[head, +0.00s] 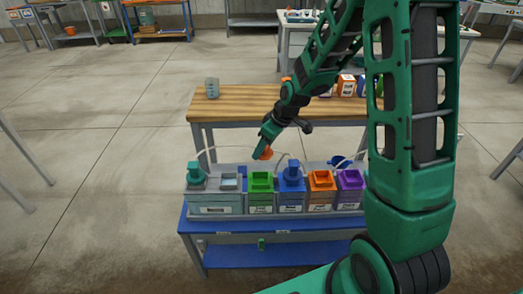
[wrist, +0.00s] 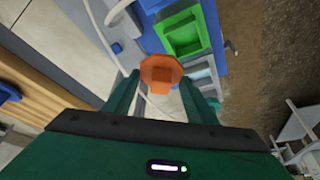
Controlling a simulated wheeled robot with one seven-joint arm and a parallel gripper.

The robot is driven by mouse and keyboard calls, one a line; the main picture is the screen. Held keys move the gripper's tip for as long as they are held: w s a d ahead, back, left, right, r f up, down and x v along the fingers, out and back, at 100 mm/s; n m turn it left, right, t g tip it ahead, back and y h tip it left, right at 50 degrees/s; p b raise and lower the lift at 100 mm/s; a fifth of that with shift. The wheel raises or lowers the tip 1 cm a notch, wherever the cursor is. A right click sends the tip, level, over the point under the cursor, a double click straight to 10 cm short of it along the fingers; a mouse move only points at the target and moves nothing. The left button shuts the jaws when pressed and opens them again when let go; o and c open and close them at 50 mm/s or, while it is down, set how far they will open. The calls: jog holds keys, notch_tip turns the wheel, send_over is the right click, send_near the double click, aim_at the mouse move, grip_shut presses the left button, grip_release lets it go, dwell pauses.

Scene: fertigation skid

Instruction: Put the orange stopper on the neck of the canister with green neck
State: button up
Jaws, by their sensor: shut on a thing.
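My gripper (head: 264,150) is shut on the orange stopper (head: 267,153), above the row of canisters. In the wrist view, the stopper (wrist: 160,73) sits between the tips of my two fingers (wrist: 160,84). The canister with green neck (head: 261,200) stands below it in the row, with its square green neck uncovered. In the wrist view, this green canister (wrist: 186,32) lies beyond the stopper, up and to the right, with a visible gap in the picture. The exact height of the stopper over the neck is hard to tell.
A grey canister with a teal stopper (head: 196,174) stands left. A blue canister with a blue stopper (head: 292,172), an orange canister (head: 321,192) and a purple canister (head: 349,191) stand right. Pale hoses arch behind. A wooden bench (head: 240,105) behind holds a grey container (head: 212,88).

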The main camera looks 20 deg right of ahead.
jog(key=s+a+r+n+g+y, duration=0.2)
jog(key=s+a+n, duration=0.15)
jog(key=n, duration=0.35)
notch_tip(320, 180, down, 9)
jog(key=shift+s+d+f, duration=0.15)
jog(key=shift+d+f, duration=0.05)
jog(key=shift+d, duration=0.25)
dwell(0.4)
jog(key=shift+h, duration=0.3)
jog(key=o, duration=1.1)
jog(key=shift+s, duration=0.1)
jog(key=shift+f, duration=0.1)
